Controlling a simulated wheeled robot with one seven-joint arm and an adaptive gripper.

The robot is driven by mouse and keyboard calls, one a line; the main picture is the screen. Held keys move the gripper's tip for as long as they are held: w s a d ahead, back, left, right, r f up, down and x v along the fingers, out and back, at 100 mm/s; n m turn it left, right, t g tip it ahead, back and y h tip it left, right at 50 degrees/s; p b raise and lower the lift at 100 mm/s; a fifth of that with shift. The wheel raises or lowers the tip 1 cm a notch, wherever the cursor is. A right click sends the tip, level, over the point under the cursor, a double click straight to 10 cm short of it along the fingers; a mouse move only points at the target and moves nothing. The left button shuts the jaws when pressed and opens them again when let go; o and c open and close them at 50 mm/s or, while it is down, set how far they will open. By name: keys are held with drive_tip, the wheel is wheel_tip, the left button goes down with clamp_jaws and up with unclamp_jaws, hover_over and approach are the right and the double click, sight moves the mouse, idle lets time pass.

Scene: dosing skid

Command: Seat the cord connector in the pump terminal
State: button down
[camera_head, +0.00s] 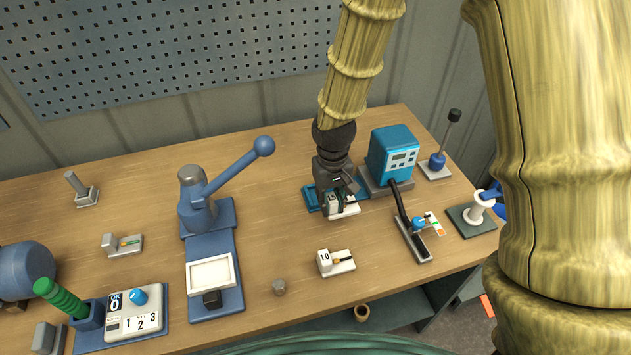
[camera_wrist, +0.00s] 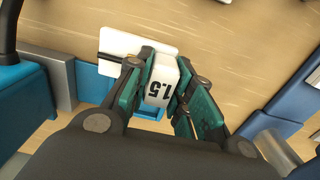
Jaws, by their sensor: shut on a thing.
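My gripper (camera_head: 336,203) points down over the bench, shut on a white block marked 1.5, which shows upside down between the teal fingers in the wrist view (camera_wrist: 161,82). A flat white plate (camera_wrist: 125,45) with a dark line lies just beyond the block. A blue tray or base (camera_head: 311,198) lies under and beside the gripper; I cannot tell whether the block touches it. The blue unit with a small screen (camera_head: 391,152) stands right of the gripper. A black cord (camera_head: 400,205) runs from its front to a grey holder (camera_head: 414,240). I cannot make out a separate connector or terminal.
A white block marked 1.0 (camera_head: 335,262) sits in front of my gripper. A blue lever press (camera_head: 203,200) stands to the left, and a blue lever stand (camera_head: 438,160) and a white spool (camera_head: 478,207) to the right. Bare bench lies between the press and gripper.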

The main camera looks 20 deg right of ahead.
drive_tip(key=w+p, duration=0.1)
drive_tip(key=w, duration=0.2)
drive_tip(key=w+a+p, duration=0.1)
drive_tip(key=w, duration=0.2)
drive_tip(key=w+f+p, duration=0.1)
drive_tip(key=w, duration=0.2)
drive_tip(key=shift+w+a, duration=0.25)
drive_tip(key=shift+w, duration=0.05)
drive_tip(key=shift+s+f, duration=0.15)
drive_tip(key=shift+f, duration=0.2)
drive_tip(key=shift+f+p, duration=0.8)
drive_tip(key=shift+f, duration=0.55)
drive_tip(key=shift+f, duration=0.15)
drive_tip(key=c, duration=1.3)
unclamp_jaws()
drive_tip(key=shift+o, duration=0.2)
drive_tip(key=shift+r, duration=0.25)
wheel_tip(320, 180, up, 12)
drive_tip(key=b, duration=0.4)
